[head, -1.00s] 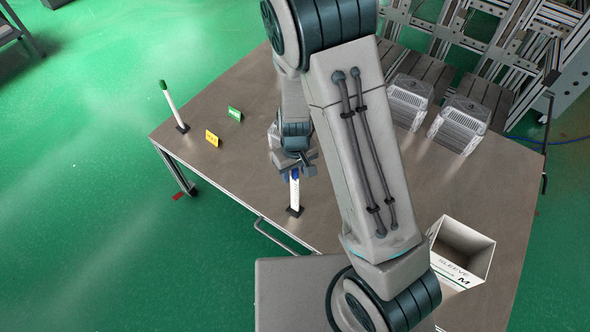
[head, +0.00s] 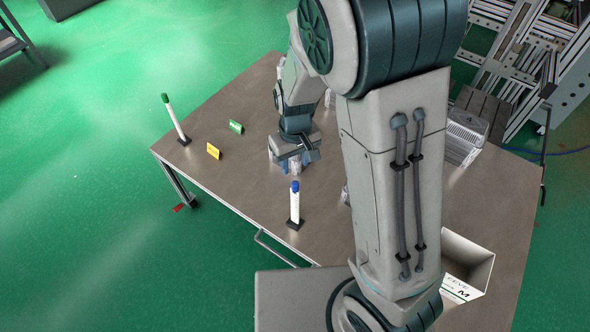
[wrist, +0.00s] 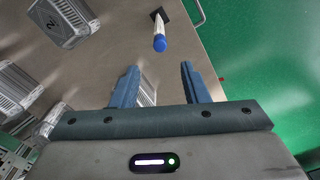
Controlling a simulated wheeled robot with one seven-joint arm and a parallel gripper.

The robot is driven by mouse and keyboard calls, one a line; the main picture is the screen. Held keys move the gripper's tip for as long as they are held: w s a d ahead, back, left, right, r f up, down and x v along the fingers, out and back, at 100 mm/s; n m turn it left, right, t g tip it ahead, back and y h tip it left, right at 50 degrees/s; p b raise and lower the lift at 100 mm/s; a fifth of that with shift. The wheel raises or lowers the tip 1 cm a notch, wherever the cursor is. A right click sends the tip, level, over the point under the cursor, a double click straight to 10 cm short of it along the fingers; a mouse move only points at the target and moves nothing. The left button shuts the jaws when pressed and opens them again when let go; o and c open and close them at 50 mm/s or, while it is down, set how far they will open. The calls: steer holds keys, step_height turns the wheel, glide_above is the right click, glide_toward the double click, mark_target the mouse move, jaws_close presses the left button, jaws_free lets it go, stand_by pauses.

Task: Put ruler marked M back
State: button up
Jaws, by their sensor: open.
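No ruler can be made out in these views. A white stick with a blue top (head: 295,203) stands upright on a small black base near the table's front edge. It also shows in the wrist view (wrist: 160,38), beyond my fingertips and apart from them. My gripper (head: 297,163) is behind that stick in the head view. In the wrist view my gripper (wrist: 158,75) has its two blue fingers spread with nothing between them. A white box marked SLEEVE and M (head: 460,290) stands at the table's right, open at the top and partly hidden by my arm.
A green-topped white stick (head: 175,118) stands at the table's left. Grey ribbed cases show at the left of the wrist view (wrist: 66,22). My arm hides the table's middle right.

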steer(key=s+d+r+m+t, duration=0.1)
steer(key=s+d+r+m, duration=0.1)
steer(key=s+d+r, duration=0.4)
steer(key=s+d+r+m+t, duration=0.2)
steer(key=s+d+r, duration=0.4)
steer(key=r, duration=0.5)
steer(key=shift+s+m, duration=0.45)
steer(key=shift+m, duration=0.05)
steer(key=shift+c, duration=0.5)
steer(key=shift+d, duration=0.1)
